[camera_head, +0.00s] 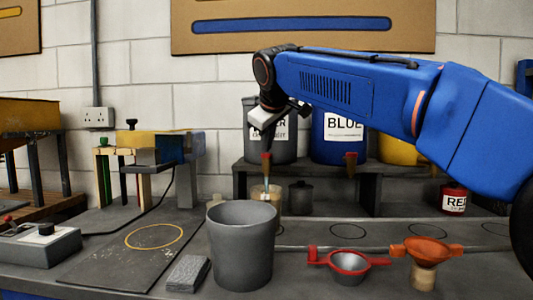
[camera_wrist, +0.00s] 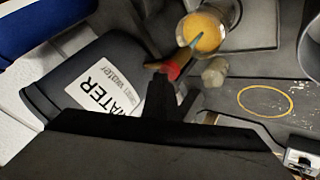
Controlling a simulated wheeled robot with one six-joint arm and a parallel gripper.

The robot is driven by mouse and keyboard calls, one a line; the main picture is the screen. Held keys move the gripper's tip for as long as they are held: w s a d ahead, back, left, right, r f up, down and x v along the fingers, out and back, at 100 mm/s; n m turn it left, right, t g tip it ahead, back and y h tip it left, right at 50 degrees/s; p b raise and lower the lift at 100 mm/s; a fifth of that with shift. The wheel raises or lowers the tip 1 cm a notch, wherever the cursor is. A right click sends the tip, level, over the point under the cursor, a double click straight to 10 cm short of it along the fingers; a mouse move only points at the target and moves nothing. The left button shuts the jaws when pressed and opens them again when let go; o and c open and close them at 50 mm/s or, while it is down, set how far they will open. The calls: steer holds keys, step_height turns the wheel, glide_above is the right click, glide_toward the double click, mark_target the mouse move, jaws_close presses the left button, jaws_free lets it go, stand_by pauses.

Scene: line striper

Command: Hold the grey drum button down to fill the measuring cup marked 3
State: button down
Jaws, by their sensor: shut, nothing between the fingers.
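The grey drum (camera_head: 285,150), labelled WATER, stands on the back shelf; it also shows in the wrist view (camera_wrist: 50,75). Its red tap (camera_wrist: 172,70) points over a clear cup (camera_wrist: 203,33) holding orange-yellow contents. A thin blue-green stream (camera_wrist: 190,44) runs from the tap into this cup, which also stands under the drum in the head view (camera_head: 268,192). No number is readable on the cup. My gripper (camera_wrist: 160,88) is shut and empty, its fingertips at the tap and seemingly touching it. The drum's button is hidden behind the fingers.
A grey bucket (camera_head: 240,250) stands in front of the cup. A red-handled strainer (camera_head: 350,266), an orange funnel (camera_head: 425,250) and a grey block (camera_head: 188,273) are nearby. A blue drum (camera_head: 330,150) stands right of the grey drum. A yellow ring (camera_head: 153,246) marks the left mat.

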mark_target(267, 154)
steer(key=shift+r, duration=0.15)
stand_by(0.6)
steer(key=shift+r, duration=0.7)
steer(key=shift+r, duration=2.5)
